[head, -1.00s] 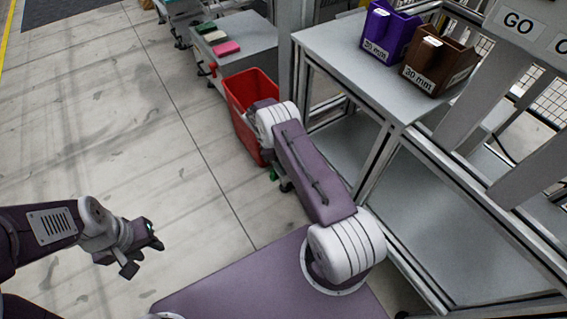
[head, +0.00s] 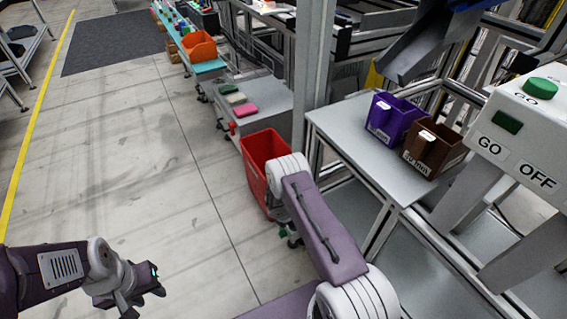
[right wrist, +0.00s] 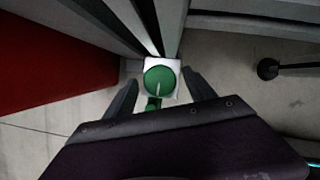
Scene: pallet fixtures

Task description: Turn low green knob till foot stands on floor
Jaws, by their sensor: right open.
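The low green knob (right wrist: 159,81) shows in the right wrist view, round with a pale line on it, in front of a white square plate (right wrist: 175,64). A smaller green part (right wrist: 153,104) sits just below it. My right gripper (right wrist: 160,78) is open, one finger on each side of the knob, with gaps visible. Whether the foot touches the floor cannot be seen. In the head view a small green part (head: 282,232) shows low beside the red bin; my right gripper is hidden there. My left gripper (head: 144,300) is open and empty over the floor.
A red bin (head: 262,165) stands close to my right arm. A grey table (head: 345,125) carries a purple box (head: 390,118) and a brown box (head: 432,148). A GO/OFF control panel (head: 520,135) is at right. The floor (head: 130,150) at left is clear.

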